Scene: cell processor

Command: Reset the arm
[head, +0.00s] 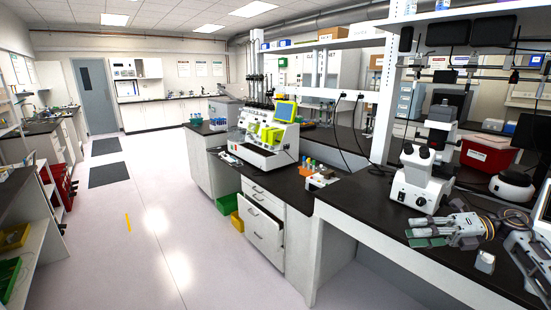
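My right gripper (426,238) reaches in from the right edge, low over the dark bench top in front of the microscope. Its two grey fingers with green tips point left and look apart, with nothing between them. My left gripper is not in view.
A white microscope (425,175) stands just behind my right gripper. A small white block (485,262) lies on the bench close to it. A tube rack (318,177) stands near the cell processor. A drawer (262,226) below hangs partly open.

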